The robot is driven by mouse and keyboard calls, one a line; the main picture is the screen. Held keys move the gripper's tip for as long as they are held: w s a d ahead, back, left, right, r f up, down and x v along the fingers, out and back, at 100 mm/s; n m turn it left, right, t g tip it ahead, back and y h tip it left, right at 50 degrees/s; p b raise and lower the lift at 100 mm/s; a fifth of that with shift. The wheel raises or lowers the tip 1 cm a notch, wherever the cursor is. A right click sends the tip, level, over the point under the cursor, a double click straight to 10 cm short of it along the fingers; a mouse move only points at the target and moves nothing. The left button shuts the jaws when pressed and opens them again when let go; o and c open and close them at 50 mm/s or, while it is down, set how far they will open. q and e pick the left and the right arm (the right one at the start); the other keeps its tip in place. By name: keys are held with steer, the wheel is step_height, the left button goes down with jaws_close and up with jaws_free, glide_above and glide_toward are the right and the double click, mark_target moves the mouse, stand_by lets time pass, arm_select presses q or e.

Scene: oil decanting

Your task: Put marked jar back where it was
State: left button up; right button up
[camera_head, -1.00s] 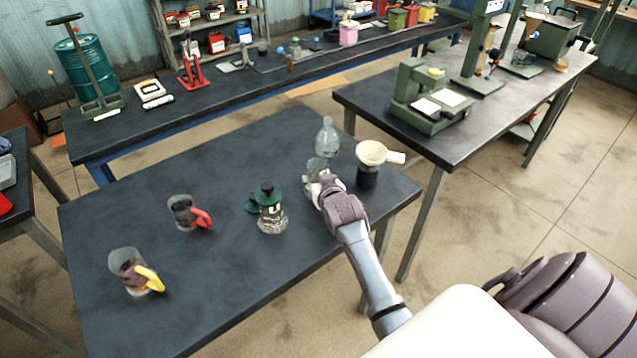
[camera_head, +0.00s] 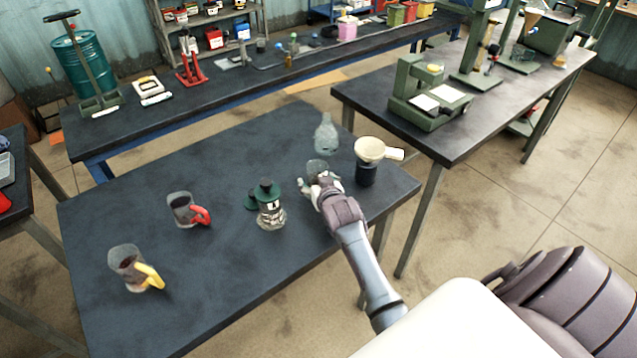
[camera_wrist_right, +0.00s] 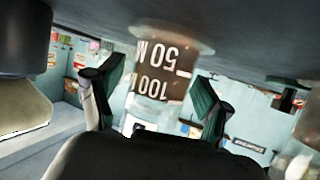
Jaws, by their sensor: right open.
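The marked jar (camera_head: 317,166) is a small clear glass jar at the far right part of the near dark table. In the right wrist view, which is upside down, the jar (camera_wrist_right: 160,75) shows dark contents and white marks reading 50 and 100. It appears to stand upright on the table. My right gripper (camera_head: 316,185) is around the jar's near side. In the wrist view its two fingers (camera_wrist_right: 158,97) are spread on either side of the jar, with gaps visible. The hand hides the jar's lower part in the head view. My left gripper is not in view.
A clear bottle (camera_head: 326,135) stands just behind the jar. A dark jar with a cream funnel (camera_head: 369,152) stands close to the right. The table's middle is clear.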

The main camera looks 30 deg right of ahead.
steer(key=b+v, duration=0.1)
steer(key=v, duration=1.1)
steer(key=shift+r, duration=0.15)
